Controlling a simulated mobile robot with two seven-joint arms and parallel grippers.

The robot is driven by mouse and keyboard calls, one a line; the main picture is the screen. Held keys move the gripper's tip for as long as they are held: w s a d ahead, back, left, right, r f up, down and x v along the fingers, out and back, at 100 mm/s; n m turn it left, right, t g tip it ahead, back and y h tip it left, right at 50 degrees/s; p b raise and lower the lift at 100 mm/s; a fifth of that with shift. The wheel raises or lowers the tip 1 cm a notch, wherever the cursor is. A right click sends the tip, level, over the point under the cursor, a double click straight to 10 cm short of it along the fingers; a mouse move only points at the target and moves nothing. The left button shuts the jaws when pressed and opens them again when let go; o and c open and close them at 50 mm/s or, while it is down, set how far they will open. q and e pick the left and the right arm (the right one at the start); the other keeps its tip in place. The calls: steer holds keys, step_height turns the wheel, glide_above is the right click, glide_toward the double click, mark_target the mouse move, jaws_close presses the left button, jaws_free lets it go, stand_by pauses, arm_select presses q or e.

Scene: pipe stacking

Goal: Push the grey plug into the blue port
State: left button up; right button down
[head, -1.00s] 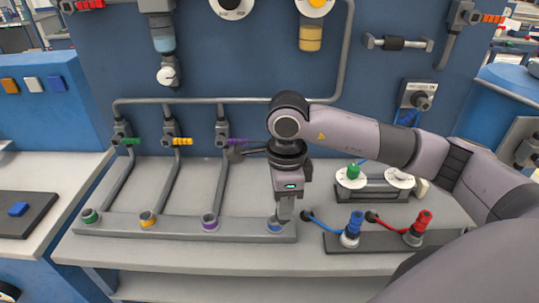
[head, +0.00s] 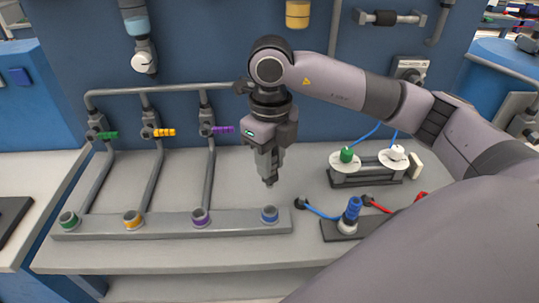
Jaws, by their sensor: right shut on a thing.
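The blue port (head: 269,215) is the rightmost of several colour-ringed sockets on a long grey bar (head: 240,226). Its round dark opening shows from above. My right gripper (head: 268,168) points down above and slightly behind the port, apart from it. It is shut on a small grey piece, apparently the grey plug (head: 269,183), of which only the short lower tip shows. The rest of the plug is hidden by the fingers. My left gripper is out of view.
Green (head: 68,219), yellow (head: 133,219) and purple (head: 201,216) ports share the bar, with grey pipes behind them. A blue connector (head: 352,212) stands right of the bar. A green-and-white-topped fixture (head: 366,175) stands behind it. The bench is clear between the pipes and gripper.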

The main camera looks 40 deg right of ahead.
mark_target(270, 187)
step_height(270, 187, down, 7)
steer(key=b, duration=0.4)
steer(key=shift+f, duration=0.2)
steer(key=shift+f+b, duration=1.55)
stand_by(0.6)
steer(key=c, duration=0.8)
jaws_free()
steer(key=shift+r, duration=0.1)
steer(key=shift+r, duration=3.55)
